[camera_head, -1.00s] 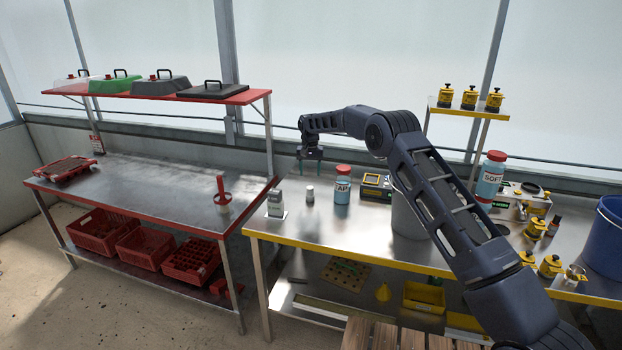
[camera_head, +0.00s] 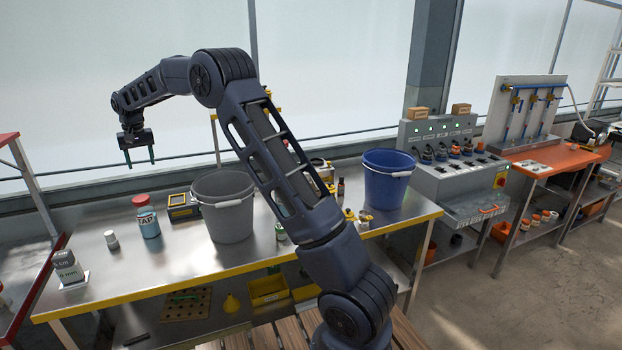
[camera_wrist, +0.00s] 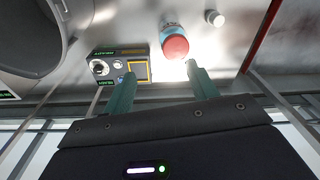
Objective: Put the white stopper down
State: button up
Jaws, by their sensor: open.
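My gripper (camera_head: 142,164) is raised above the back of the bench, apart from the stopper. In the wrist view its two green fingers (camera_wrist: 160,88) are spread with nothing between them. It is open and empty.
The blue bottle (camera_head: 147,217) and a yellow-black meter (camera_head: 183,207) stand near the stopper. A grey bucket (camera_head: 228,221) and a blue bucket (camera_head: 387,180) stand farther right. A grey block (camera_head: 67,267) is at the bench's left end. Bare steel lies in front of the stopper.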

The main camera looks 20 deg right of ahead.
jog(key=s+d+r, duration=0.4)
jog(key=d, duration=0.4)
jog(key=s+d+r+t, duration=0.1)
jog(key=s+d+r, duration=0.35)
jog(key=d, duration=0.25)
jog(key=s+d+r, duration=0.3)
jog(key=d+r, duration=0.2)
jog(key=d, duration=0.3)
jog(key=s+d+r+m+t, duration=0.1)
jog(key=s+d+r, duration=0.1)
jog(key=s+d, duration=1.2)
jog(key=s+d+f, duration=0.3)
jog(key=s, duration=0.4)
jog(key=s+d+f+m+t, duration=0.1)
jog(key=s+d+f, duration=0.2)
jog(key=s, duration=0.5)
jog(key=s+d+f, duration=0.3)
jog(key=s, duration=0.4)
jog(key=shift+s+d+f+t, duration=0.2)
jog(key=shift+s+t, duration=0.05)
jog(key=shift+t, duration=0.15)
